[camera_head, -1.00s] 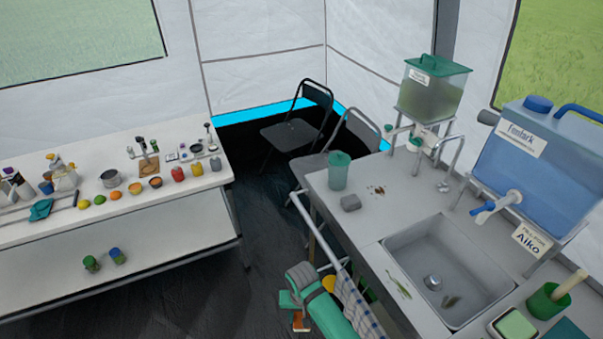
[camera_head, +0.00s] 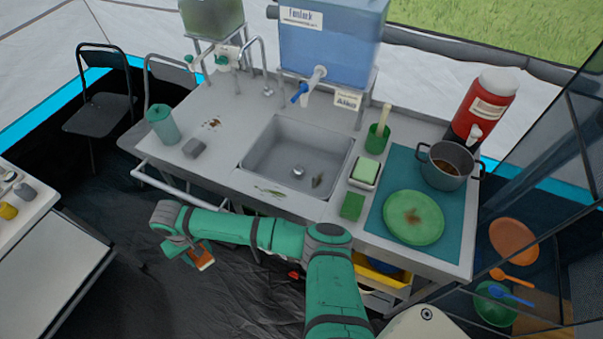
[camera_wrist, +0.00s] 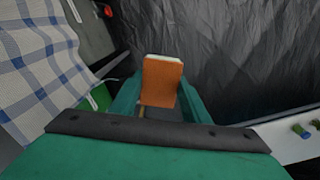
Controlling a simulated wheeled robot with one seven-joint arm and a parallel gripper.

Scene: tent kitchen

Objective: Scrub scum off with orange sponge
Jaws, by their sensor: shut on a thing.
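The orange sponge (camera_wrist: 163,82), a flat block with a pale edge, is between the green fingers of my gripper (camera_wrist: 158,100) in the wrist view. In the head view my gripper (camera_head: 197,254) is shut on the sponge (camera_head: 205,262), low over the dark floor in front of the counter and left of the sink. A brown speckled stain (camera_head: 211,124) lies on the counter behind a grey block. A green smear (camera_head: 270,191) is on the sink's front rim, and a dark patch (camera_head: 318,182) is in the basin. The green plate (camera_head: 413,217) has a brown stain.
The sink (camera_head: 297,157) is set in the grey counter (camera_head: 215,165). A grey block (camera_head: 194,148) and teal cup (camera_head: 162,126) stand left. A front rail (camera_head: 175,190) borders the counter. A pot (camera_head: 449,166), teal mat (camera_head: 385,205), and green sponges (camera_head: 352,206) are right.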

